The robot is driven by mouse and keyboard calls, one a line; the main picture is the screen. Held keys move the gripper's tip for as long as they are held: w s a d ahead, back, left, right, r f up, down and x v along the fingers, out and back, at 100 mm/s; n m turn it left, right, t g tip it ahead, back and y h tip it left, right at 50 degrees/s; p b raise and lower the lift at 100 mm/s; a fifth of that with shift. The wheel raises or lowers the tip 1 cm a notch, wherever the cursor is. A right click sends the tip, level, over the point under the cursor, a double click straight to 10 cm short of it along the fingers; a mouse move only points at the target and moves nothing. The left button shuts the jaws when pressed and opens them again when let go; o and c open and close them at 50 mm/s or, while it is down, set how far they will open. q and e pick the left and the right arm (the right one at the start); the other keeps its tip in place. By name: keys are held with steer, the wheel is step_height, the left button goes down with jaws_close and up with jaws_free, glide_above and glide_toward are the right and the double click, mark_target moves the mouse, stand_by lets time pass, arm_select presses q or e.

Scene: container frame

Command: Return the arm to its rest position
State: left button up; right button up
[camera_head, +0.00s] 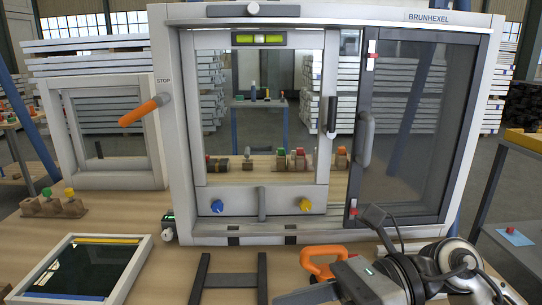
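My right arm (455,262), with round metal joints and black cables, comes in at the lower right, in front of the large frame. Its grey forward part (360,282) carries a small green light and reaches left over the table's front. An orange loop handle (318,256) shows beside this part; I cannot tell whether the gripper touches it. The fingertips are not clearly seen, so open or shut cannot be told. My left arm and gripper are not in view.
A large grey frame (170,120) with a dark glass door (415,130) stands on the wooden table, an orange lever (145,110) at its left. A dark H-shaped stand (228,280) is front centre.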

steer(key=w+d+f+m+t+h, duration=0.1)
steer(key=w+d+f+m+t, duration=0.2)
steer(key=m+t, duration=1)
steer(key=w+d+m+t+h, duration=0.1)
steer(key=w+d+m+t, duration=0.5)
steer(key=m, duration=1.3)
steer(key=s+f+m+g+h, duration=0.2)
steer(key=s+f+m+h, duration=0.1)
steer(key=f, duration=0.5)
steer(key=s+d+f+m+g+h+p, duration=0.1)
steer(key=s+f+m+h, duration=0.2)
steer(key=s+f+m, duration=0.2)
steer(key=s+f+m+g+h, duration=0.2)
steer(key=s+f+m+h, duration=0.2)
steer(key=f+m, duration=0.4)
step_height(320, 180, down, 4)
steer(key=shift+s+d+r+m+g, duration=0.25)
steer(key=shift+s+d+m+g, duration=0.05)
steer(key=shift+m, duration=0.1)
